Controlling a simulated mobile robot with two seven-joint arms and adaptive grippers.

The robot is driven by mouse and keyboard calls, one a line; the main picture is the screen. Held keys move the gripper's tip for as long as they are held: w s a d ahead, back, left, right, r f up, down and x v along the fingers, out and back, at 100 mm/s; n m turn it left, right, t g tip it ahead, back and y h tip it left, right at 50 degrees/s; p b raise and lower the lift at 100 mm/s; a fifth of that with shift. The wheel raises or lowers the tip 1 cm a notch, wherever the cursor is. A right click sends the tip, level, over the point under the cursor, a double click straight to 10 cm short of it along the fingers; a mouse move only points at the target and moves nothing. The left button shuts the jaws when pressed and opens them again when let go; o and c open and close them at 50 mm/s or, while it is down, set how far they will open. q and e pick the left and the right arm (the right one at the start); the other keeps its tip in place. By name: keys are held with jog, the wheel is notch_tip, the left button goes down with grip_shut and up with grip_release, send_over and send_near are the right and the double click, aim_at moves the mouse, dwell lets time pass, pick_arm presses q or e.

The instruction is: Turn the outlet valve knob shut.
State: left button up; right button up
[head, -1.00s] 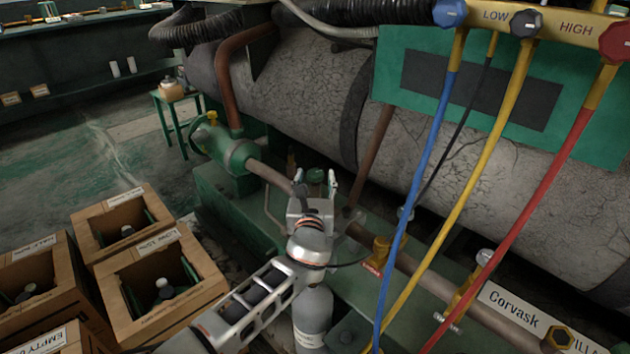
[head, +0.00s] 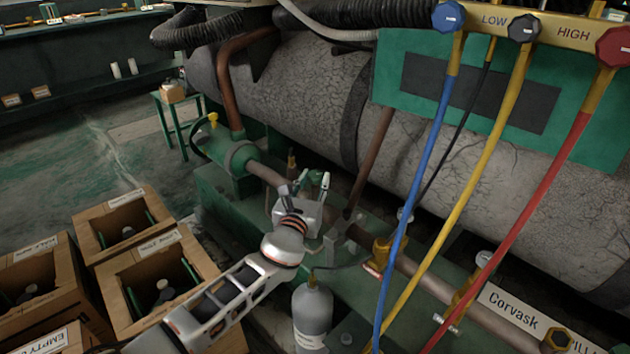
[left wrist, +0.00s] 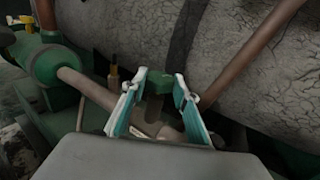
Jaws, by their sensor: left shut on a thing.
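The outlet valve knob appears as a small green knob (left wrist: 155,82) on a short stem in the left wrist view. The fingers (left wrist: 157,92) have pale outer links and teal inner faces in the left wrist view. In the head view the fingers and the palm partly hide the knob. My right gripper is in neither view.
A grey bottle (head: 312,312) stands just below my left wrist, with a thin hose. Blue (head: 414,200), yellow (head: 480,175) and red (head: 530,220) hoses hang to the right. Open wooden boxes (head: 150,290) stand at lower left. A large grey cylinder (head: 300,95) is behind.

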pick_arm(q)
jog(key=shift+a+f+m+h, duration=0.15)
jog(key=shift+m+h, duration=0.25)
jog(key=shift+h, duration=0.2)
jog(key=shift+m+g+h+b, duration=0.5)
jog(key=shift+m+g+h, duration=0.25)
jog(key=shift+h, duration=0.45)
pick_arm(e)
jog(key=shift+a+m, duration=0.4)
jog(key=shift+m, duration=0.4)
pick_arm(q)
jog(key=shift+w+a+m+g+h, duration=0.1)
jog(key=shift+m+g+h, duration=0.35)
jog(key=shift+m+h, duration=0.2)
jog(key=shift+w+a+m+g+h, duration=0.1)
jog(key=shift+m+g+h, duration=0.35)
jog(key=shift+h, duration=0.3)
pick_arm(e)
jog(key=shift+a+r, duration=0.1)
pick_arm(q)
jog(key=shift+m+h, duration=0.25)
jog(key=shift+h, duration=0.05)
jog(key=shift+m+g+h, duration=0.3)
jog(key=shift+g, duration=0.15)
jog(key=shift+a+m+g+h, duration=0.1)
jog(key=shift+m+g+h, duration=0.5)
jog(key=shift+g+h, duration=0.1)
jog(key=o, duration=1.1)
